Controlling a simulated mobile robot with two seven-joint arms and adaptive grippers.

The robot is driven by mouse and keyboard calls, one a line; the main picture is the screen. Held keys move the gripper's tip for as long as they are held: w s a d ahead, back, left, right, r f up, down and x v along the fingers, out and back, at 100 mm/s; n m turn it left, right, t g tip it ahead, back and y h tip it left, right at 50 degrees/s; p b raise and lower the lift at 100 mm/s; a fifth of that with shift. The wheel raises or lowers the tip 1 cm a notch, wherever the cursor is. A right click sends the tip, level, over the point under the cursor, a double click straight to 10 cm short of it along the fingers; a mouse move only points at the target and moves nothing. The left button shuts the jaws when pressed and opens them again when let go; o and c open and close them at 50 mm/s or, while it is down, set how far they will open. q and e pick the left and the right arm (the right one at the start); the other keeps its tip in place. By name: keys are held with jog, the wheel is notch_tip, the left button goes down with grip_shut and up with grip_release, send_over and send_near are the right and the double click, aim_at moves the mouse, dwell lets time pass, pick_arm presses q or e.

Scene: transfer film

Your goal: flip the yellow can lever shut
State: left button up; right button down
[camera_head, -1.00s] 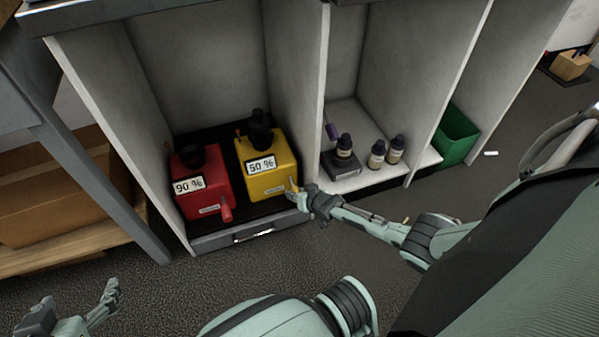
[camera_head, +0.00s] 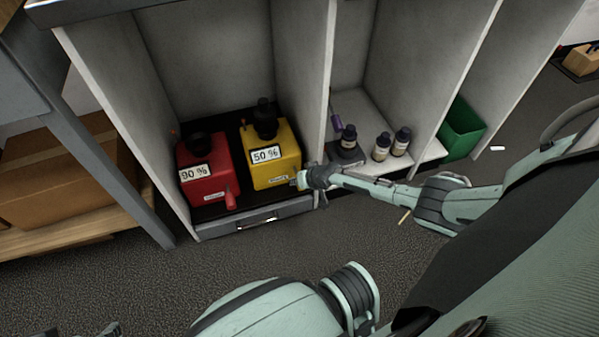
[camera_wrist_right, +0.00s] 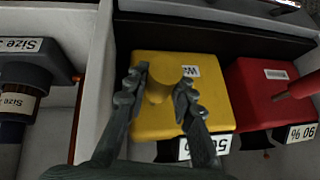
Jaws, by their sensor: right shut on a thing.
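The yellow can (camera_head: 286,171), labelled 50 %, stands in the left cabinet bay to the right of a red can (camera_head: 206,184), labelled 90 %. My right gripper (camera_head: 303,181) is at the lower right front corner of the yellow can and hides the lever in the head view. In the right wrist view, the yellow lever (camera_wrist_right: 159,84) sits end-on between the two fingers of my right gripper (camera_wrist_right: 162,90), which are shut on it. My left gripper (camera_head: 98,331) shows only as fingertips at the bottom left edge; its opening is hidden.
The cans stand on a black-topped tray (camera_head: 216,229) with a front handle. A pale partition (camera_head: 303,70) rises close beside my right gripper. Several dark-capped bottles (camera_head: 381,147) stand in the middle bay, and a green bin (camera_head: 461,128) farther right. The floor in front is mostly clear.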

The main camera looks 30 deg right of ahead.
jog(key=shift+s, duration=0.1)
jog(key=c, duration=1.3)
grip_release()
jog(key=shift+o, duration=0.2)
jog(key=shift+s+r, duration=0.35)
jog(key=shift+r, duration=0.1)
jog(key=v, duration=1.1)
jog(key=shift+a, duration=0.1)
